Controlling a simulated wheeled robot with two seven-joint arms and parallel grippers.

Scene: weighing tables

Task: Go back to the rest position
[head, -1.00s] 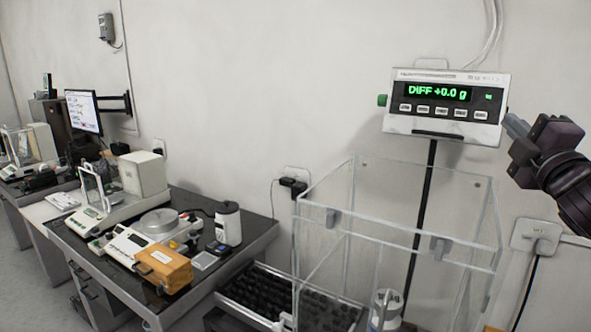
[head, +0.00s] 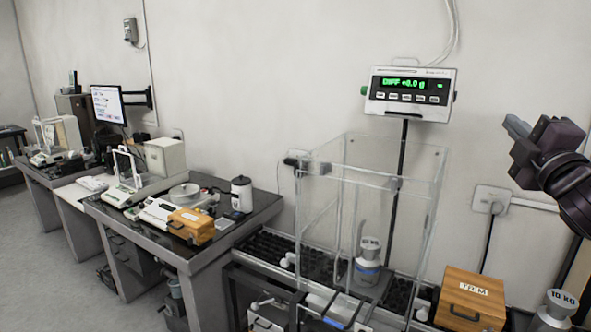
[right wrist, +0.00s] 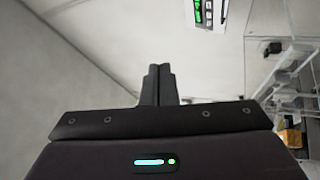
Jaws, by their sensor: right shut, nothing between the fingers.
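My right gripper (head: 515,127) is at the right of the head view, raised in front of the bare wall. It is to the right of the weighing display (head: 410,93) and apart from it. In the right wrist view its two fingers (right wrist: 159,84) are together, with nothing between them. The display also shows in the right wrist view (right wrist: 208,12) at the top. My left gripper is in neither view.
A clear draft shield (head: 432,200) stands around a weight (head: 368,262). A wooden TRIM box (head: 472,299) and a 10 kg weight (head: 556,308) are at the lower right. A dark-topped table (head: 262,202) bears balances and an orange box (head: 191,226).

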